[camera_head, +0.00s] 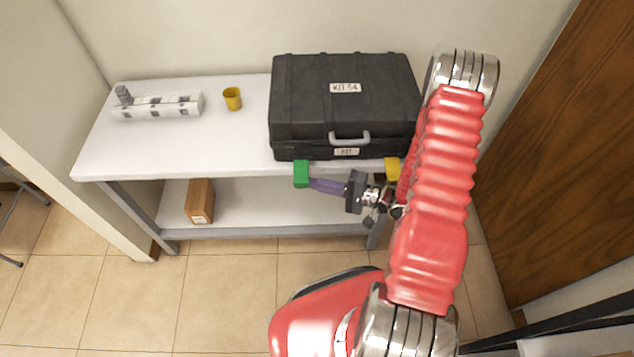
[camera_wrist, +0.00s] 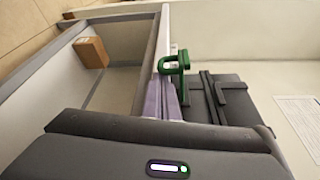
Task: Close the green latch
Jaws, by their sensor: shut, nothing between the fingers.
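The green latch (camera_head: 301,173) is at the lower left of the front of the black case (camera_head: 345,105), which lies on the white table. In the wrist view the green latch (camera_wrist: 175,64) juts out from the side of the black case (camera_wrist: 232,98). My gripper (camera_head: 312,184) is shut and empty, its purple fingers pointing left. Its tips are at the lower right of the green latch, very close; I cannot tell whether they touch. In the wrist view the fingers of my gripper (camera_wrist: 168,90) reach up just below the latch and hide a little of the case front.
A yellow latch (camera_head: 392,168) is at the right of the case front, close to my arm. The case handle (camera_head: 349,138) sits between the latches. A yellow cup (camera_head: 232,98) and a white rack (camera_head: 158,105) stand left. A brown box (camera_head: 200,200) is on the lower shelf.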

